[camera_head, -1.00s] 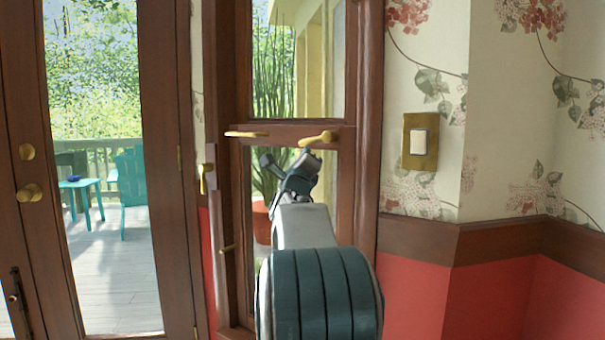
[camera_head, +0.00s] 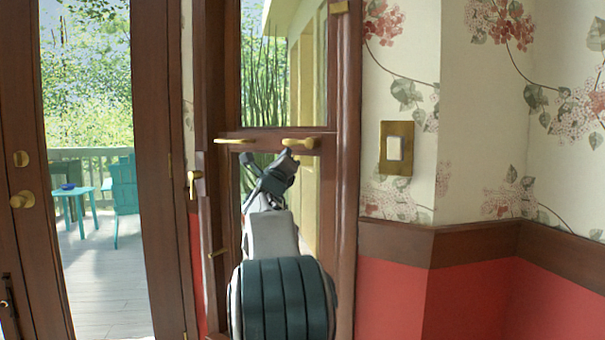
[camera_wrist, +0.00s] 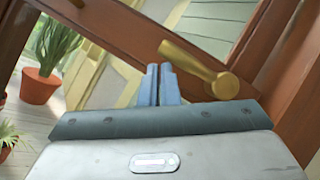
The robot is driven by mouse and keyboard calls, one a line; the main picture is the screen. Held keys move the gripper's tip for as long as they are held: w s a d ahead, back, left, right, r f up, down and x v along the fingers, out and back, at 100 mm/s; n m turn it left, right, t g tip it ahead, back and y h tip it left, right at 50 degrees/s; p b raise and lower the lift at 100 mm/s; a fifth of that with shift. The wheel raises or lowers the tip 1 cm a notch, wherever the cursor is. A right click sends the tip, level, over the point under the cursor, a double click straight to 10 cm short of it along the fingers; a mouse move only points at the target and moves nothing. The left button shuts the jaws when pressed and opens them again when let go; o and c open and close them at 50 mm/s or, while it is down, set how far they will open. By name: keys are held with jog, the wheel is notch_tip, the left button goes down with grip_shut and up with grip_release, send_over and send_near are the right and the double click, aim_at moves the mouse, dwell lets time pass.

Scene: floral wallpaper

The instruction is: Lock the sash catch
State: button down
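The brass sash catch (camera_head: 300,143) sits on the brown meeting rail of the window, at its right part. In the wrist view the catch (camera_wrist: 200,66) is a rounded lever lying slantwise across the rail, with a round base at its lower right end. My gripper (camera_head: 283,160) is just below the catch in the head view. In the wrist view my gripper's blue fingers (camera_wrist: 161,70) are together with nothing seen between them. Their tips are close to the lever's free end, on its left side; I cannot tell whether they touch.
Another brass fitting (camera_head: 234,141) is on the same rail to the left. A brass handle (camera_head: 193,182) and a small brass peg (camera_head: 218,253) are on the left frame. A light switch (camera_head: 396,148) is on the papered wall at right. A potted plant (camera_wrist: 40,86) stands outside.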

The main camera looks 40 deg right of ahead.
jog(key=shift+a+r, duration=0.25)
jog(key=shift+r, duration=0.45)
jog(key=s+a+f+b, duration=0.2)
jog(key=a+f+b, duration=0.2)
jog(key=a+f, duration=0.4)
notch_tip(320, 180, down, 3)
jog(key=shift+a+r, duration=0.1)
jog(key=shift+a, duration=0.1)
